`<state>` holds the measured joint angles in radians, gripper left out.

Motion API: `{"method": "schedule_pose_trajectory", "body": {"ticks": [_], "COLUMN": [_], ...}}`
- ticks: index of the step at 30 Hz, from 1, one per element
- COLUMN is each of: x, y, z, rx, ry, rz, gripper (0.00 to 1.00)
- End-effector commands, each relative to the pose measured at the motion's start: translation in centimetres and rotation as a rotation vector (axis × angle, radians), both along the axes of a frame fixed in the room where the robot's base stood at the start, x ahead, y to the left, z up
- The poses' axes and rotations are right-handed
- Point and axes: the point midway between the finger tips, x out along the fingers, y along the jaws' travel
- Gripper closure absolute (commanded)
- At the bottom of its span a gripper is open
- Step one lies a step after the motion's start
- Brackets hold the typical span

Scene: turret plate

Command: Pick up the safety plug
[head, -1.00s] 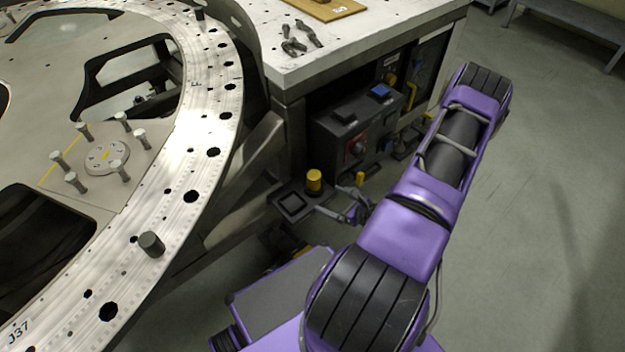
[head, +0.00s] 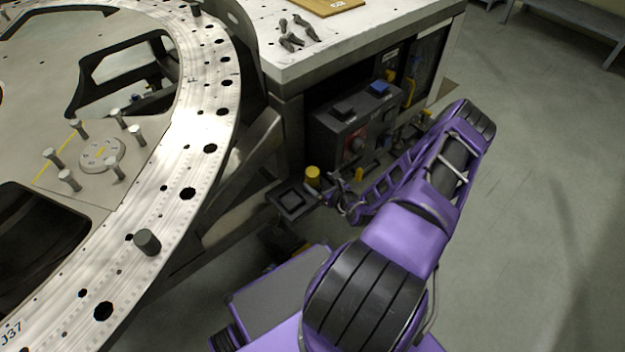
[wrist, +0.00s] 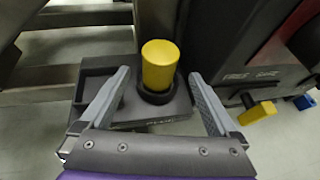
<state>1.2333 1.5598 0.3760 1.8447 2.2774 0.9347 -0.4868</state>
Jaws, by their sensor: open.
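The safety plug, a yellow cylinder (head: 313,175), stands upright on a dark base beside the workbench. In the wrist view the yellow plug (wrist: 160,65) sits in a black round collar on a dark box (wrist: 150,112). My gripper (wrist: 165,82) is open, with its two grey fingers spread to the left and right of the plug's lower part. I see floor or box between each finger and the plug, so neither appears to touch it. In the head view my gripper (head: 335,192) is small and close to the plug, partly hidden by my purple arm.
A dark control box (head: 352,118) with a blue button stands under the white-topped bench (head: 290,65). A yellow handle (wrist: 257,112) sits right of my gripper. The perforated metal ring (head: 185,165) is at left. Open floor lies right.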

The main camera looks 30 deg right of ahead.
Motion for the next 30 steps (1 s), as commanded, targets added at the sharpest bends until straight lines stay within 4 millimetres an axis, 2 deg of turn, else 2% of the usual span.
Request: {"method": "schedule_pose_trajectory", "body": {"ticks": [4,12,21,30], "x": [1.0,4.4,4.8,4.8], "y": [0.0,-0.1,-0.2,-0.2], "z": [-0.6,-2.3,-2.4,-2.4], "rx": [0.001,-0.001,0.0,-0.001], "ry": [-0.001,-0.002,0.0,-0.001], "rz": [0.0,0.002,0.001,0.001], "gripper": [0.04,0.04,0.04,0.58]}}
